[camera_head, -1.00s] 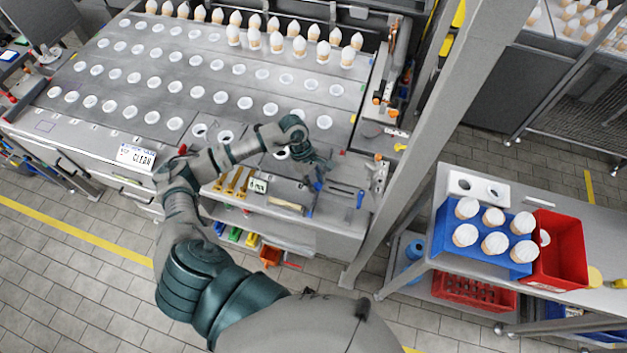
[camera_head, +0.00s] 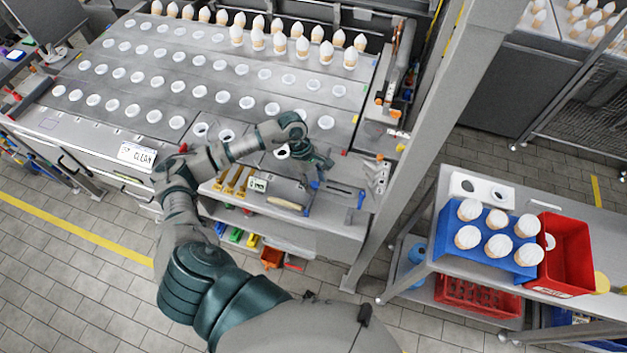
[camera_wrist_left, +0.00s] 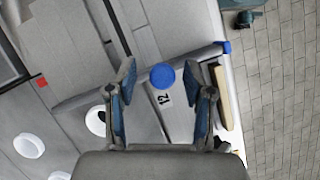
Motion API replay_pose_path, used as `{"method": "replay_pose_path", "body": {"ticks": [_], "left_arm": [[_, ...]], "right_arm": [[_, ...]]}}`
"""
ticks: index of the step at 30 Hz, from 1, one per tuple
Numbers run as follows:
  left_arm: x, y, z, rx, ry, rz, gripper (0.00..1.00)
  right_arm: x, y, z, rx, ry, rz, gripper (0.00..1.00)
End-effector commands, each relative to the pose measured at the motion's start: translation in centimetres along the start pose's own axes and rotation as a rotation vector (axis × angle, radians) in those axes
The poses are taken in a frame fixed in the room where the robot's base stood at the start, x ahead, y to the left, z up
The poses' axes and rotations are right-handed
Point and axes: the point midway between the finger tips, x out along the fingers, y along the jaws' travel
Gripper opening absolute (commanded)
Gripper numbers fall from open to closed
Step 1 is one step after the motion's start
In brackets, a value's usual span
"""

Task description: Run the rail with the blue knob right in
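The round blue knob (camera_wrist_left: 163,76) shows in the left wrist view between the two fingers of my left gripper (camera_wrist_left: 161,98). The fingers are apart with a gap on both sides of the knob; I see no contact. A grey rail (camera_wrist_left: 198,58) runs slantwise by the knob and has a blue end (camera_wrist_left: 225,46). In the head view my left gripper (camera_head: 320,166) is over the right front part of the bench, and the rail's blue end (camera_head: 361,199) lies to its right. The knob is hard to make out there. My right gripper is not in view.
A wooden-handled tool (camera_head: 285,203) and several yellow handles (camera_head: 234,183) lie at the bench front. White cups (camera_head: 327,122) sit in holes behind. A grey post (camera_head: 430,140) stands right of the bench.

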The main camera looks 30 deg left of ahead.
Motion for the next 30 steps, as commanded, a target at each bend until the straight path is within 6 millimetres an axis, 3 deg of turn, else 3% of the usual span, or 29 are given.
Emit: {"method": "replay_pose_path", "body": {"ticks": [5, 9, 21, 30], "left_arm": [[0.0, -0.1, -0.2, 0.000, -0.002, 0.000, 0.52], [-0.8, 0.0, -0.3, -0.001, -0.002, 0.001, 0.52], [-8.9, 0.2, 0.1, 0.001, 0.001, 0.003, 0.52], [-11.8, 0.2, 0.3, 0.000, 0.001, -0.001, 0.52]], "right_arm": [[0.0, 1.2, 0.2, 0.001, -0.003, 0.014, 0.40], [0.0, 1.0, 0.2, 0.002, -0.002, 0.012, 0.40], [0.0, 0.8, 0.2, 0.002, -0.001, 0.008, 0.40], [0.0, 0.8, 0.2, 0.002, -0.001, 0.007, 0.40]]}}
